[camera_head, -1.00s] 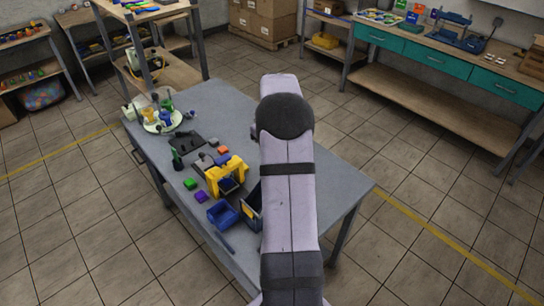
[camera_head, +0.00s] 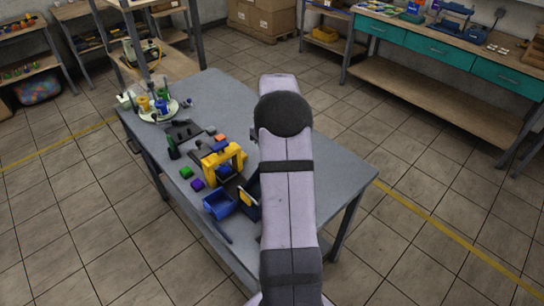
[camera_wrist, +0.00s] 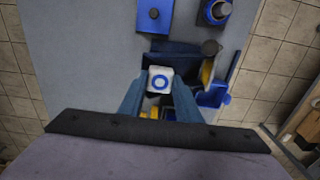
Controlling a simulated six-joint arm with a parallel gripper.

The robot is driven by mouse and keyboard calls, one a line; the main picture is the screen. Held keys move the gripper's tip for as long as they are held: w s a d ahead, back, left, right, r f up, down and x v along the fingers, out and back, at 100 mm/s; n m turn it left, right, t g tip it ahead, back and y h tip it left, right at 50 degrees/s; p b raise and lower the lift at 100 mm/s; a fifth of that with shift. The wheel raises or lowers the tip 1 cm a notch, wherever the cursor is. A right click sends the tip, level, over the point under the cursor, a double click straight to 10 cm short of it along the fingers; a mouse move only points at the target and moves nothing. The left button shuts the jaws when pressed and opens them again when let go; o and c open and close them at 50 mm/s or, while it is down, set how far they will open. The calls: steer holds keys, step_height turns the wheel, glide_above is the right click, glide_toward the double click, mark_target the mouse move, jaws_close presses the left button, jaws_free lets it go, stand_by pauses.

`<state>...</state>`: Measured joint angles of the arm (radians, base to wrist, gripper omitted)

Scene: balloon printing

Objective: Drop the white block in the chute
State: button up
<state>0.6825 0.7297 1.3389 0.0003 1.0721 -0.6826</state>
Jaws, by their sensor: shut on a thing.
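In the wrist view, the white block (camera_wrist: 160,79) shows a blue ring on its face. It sits between the two blue fingers of my gripper (camera_wrist: 160,88), which is shut on it. In the head view my arm hides the gripper and block. The yellow-framed machine (camera_head: 238,156) stands on the grey table, with a blue bin (camera_head: 218,204) in front and a dark blue panel (camera_head: 252,194) to the right. The bin also shows right of the gripper in the wrist view (camera_wrist: 214,96). I cannot tell which part is the chute opening.
A round white tray (camera_head: 172,114) with coloured pieces stands at the table's far left. The table's right side (camera_head: 345,176) is clear.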

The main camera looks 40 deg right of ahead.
steer(key=shift+f, duration=0.1)
steer(key=o, duration=1)
steer(key=shift+r+b, duration=1.15)
steer(key=shift+r, duration=2.55)
